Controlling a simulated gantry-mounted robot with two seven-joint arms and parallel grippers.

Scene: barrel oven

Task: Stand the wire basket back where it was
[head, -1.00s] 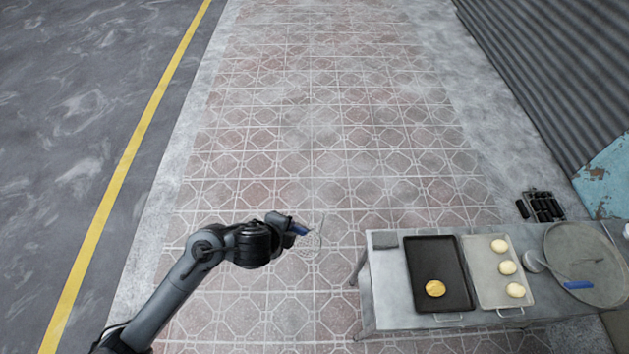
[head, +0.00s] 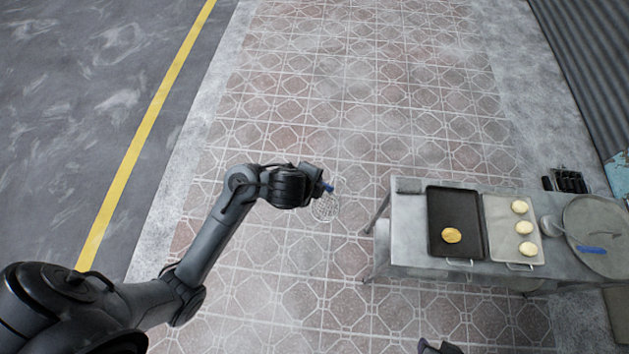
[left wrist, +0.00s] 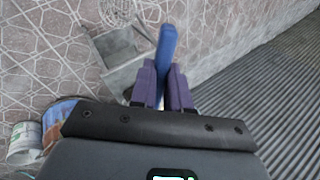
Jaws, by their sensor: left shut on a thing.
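My left gripper (head: 324,188) is shut on the blue handle (left wrist: 167,45) of the wire basket (head: 325,208). It holds the basket in the air over the tiled floor, left of the metal table (head: 405,215). The round wire mesh hangs below the gripper in the head view. In the left wrist view the blue handle stands between the purple fingers, and some wire mesh (left wrist: 118,12) shows at the top. A dark piece of my right arm (head: 440,347) just enters at the bottom edge; its jaws cannot be made out.
The table carries a black tray (head: 440,253) with one golden round, a light tray (head: 497,257) with pale rounds, and a large round pan (head: 600,255). A small grey block (head: 409,185) sits at its back left corner. Open tiled floor lies left of the table.

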